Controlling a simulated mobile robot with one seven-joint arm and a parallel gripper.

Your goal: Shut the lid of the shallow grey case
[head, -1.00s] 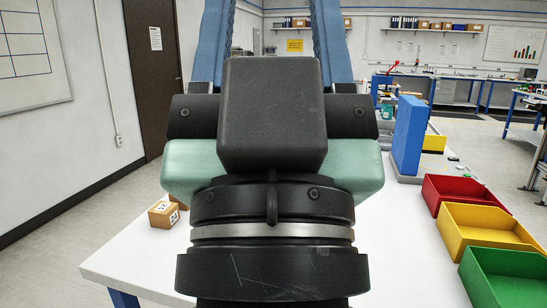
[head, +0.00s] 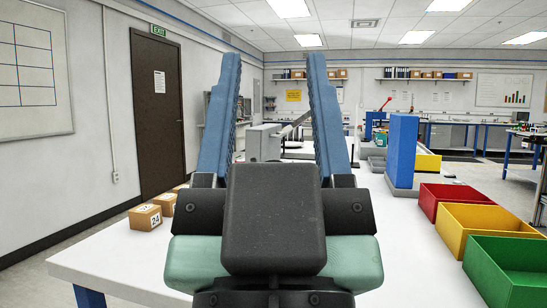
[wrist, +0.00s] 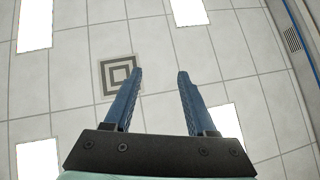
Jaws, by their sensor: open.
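My gripper (head: 273,57) points up in the middle of the head view, with its two long blue fingers apart and nothing between them. In the wrist view my gripper (wrist: 160,72) is open against the ceiling. A grey boxy shape (head: 263,143) shows between the fingers at the far part of the white table, with a slanted dark bar beside it. I cannot tell whether it is the shallow grey case or its raised lid. My wrist and fingers hide much of the table there.
A tall blue block (head: 403,150) stands on the table's right side. Red (head: 462,207), yellow (head: 487,237) and green (head: 512,275) bins line the right edge. Small cardboard boxes (head: 145,217) sit at the left edge. White table surface (head: 115,255) is bare at front left.

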